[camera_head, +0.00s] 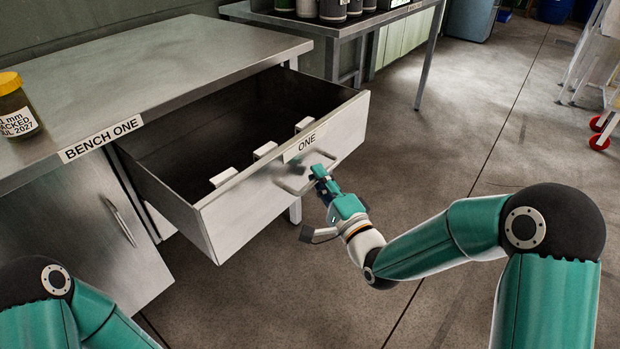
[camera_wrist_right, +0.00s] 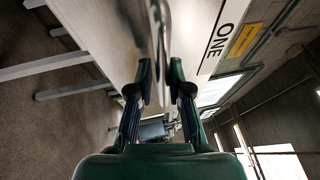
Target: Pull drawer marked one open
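The drawer marked ONE (camera_head: 250,219) stands pulled well out from the bench, its dark inside showing. Its label (camera_head: 304,142) is on the front, and the ONE label (camera_wrist_right: 222,38) also shows in the right wrist view. The metal bar handle (camera_head: 293,187) runs across the front below the label. My right gripper (camera_head: 318,172) is at the right part of the handle. In the right wrist view its fingers (camera_wrist_right: 161,72) lie close on both sides of the handle bar (camera_wrist_right: 160,25) and appear shut on it. My left gripper is out of view; only part of that arm shows at lower left.
Three white blocks show inside the drawer behind its front. A jar with a yellow lid (camera_head: 16,108) stands on the bench top (camera_head: 140,65). A cupboard door (camera_head: 80,235) is below. The floor (camera_head: 440,130) right of the drawer is clear. A second table (camera_head: 345,25) stands behind.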

